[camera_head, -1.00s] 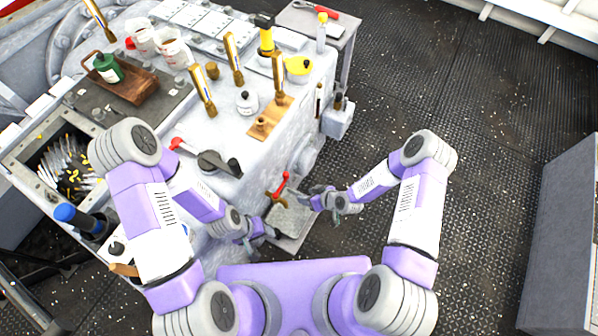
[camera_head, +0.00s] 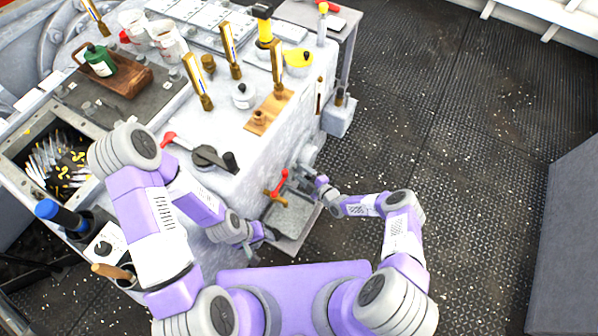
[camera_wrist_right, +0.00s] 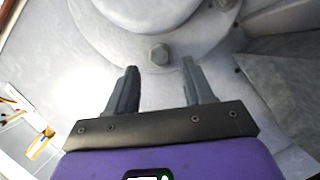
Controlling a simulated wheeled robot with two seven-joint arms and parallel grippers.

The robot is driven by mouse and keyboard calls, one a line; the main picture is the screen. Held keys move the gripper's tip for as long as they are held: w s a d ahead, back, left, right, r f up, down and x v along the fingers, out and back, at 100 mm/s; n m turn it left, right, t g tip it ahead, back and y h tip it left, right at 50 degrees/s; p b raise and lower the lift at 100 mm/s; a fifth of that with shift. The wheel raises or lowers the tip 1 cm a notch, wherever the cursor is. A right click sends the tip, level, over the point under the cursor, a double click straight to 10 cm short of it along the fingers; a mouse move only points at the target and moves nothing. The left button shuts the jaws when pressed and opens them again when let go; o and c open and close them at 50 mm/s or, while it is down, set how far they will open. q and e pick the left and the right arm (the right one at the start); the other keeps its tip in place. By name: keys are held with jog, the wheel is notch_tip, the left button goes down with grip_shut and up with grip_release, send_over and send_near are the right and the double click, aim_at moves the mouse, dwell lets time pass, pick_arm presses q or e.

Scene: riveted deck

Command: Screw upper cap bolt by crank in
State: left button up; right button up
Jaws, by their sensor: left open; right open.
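A grey hex-headed bolt (camera_wrist_right: 159,53) sits in a round grey cap (camera_wrist_right: 140,22) in the right wrist view. My right gripper (camera_wrist_right: 159,66) is open, with its fingertips spread on either side just short of the bolt and nothing between them. In the head view my right gripper (camera_head: 303,169) is at the side of the grey machine (camera_head: 275,135), above the red-handled tap (camera_head: 280,183). My left gripper (camera_head: 268,233) is low beside the machine, left of the tray; its fingers are barely visible. A crank-like part with a dark handle (camera_head: 212,158) lies on the machine's top.
A grey tray (camera_head: 288,222) stands below the tap. The dark floor on the right is clear up to a grey cabinet (camera_head: 570,250).

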aim_at(295, 166)
jog(key=shift+b+x, duration=0.5)
jog(key=shift+x, duration=1.05)
jog(key=shift+c, duration=0.4)
grip_shut()
